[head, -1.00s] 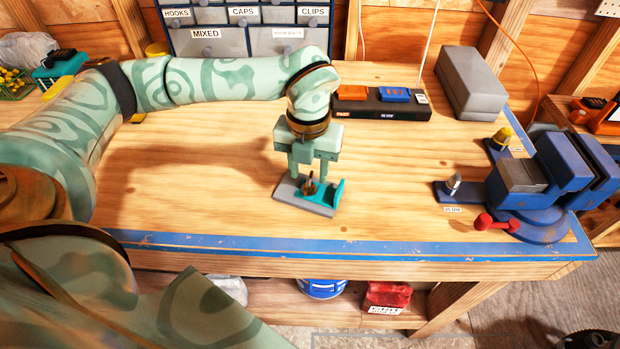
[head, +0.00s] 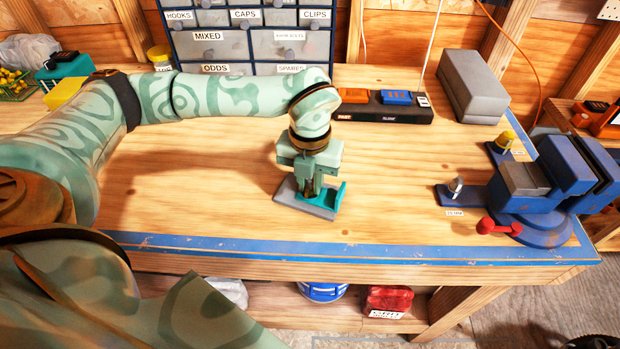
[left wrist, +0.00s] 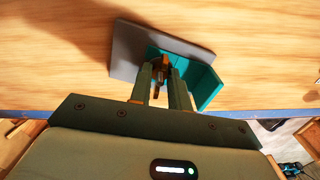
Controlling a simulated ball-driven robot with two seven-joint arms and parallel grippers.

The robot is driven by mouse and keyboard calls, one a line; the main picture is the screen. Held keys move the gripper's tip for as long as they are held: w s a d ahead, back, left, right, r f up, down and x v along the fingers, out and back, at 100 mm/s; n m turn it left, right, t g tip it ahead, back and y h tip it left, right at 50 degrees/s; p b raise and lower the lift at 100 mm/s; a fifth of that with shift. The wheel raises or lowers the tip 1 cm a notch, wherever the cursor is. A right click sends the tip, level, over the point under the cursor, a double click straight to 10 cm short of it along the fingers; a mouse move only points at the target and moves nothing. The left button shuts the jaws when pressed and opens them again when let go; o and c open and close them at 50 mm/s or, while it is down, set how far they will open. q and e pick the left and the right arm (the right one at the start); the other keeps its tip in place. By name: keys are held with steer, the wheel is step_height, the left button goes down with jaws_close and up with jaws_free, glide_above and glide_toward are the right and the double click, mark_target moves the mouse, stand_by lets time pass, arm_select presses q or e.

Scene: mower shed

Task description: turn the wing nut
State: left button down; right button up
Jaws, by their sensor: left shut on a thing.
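The wing nut (left wrist: 160,66) is a small brownish piece on a fixture with a flat grey plate (left wrist: 126,58) and a raised teal bracket (left wrist: 208,86). In the head view the grey plate (head: 316,211) lies on the workbench, with the teal bracket (head: 342,192) at its right. My left gripper (head: 310,190) points down over the plate and hides most of the nut there. In the left wrist view my left gripper's fingers (left wrist: 160,80) stand on either side of the nut, shut on it. My right gripper is not in view.
A blue vise (head: 540,195) with a red-ended handle stands at the bench's right. A black tray (head: 385,108) with orange and blue pieces and a grey box (head: 472,85) lie behind. Labelled drawers (head: 245,45) stand at the back. Bench wood around the fixture is clear.

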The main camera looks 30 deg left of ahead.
mark_target(311, 182)
arm_select(q)
steer(key=shift+r+m+p, duration=0.2)
steer(key=shift+m+p, duration=1)
steer(key=shift+m, duration=0.2)
steer(key=shift+f+m+p, duration=0.15)
steer(key=shift+m+p, duration=1)
steer(key=shift+m, duration=0.65)
steer(key=c, duration=1.3)
jaws_free()
step_height(311, 182, up, 16)
steer(key=p, duration=0.1)
steer(key=shift+p, duration=0.4)
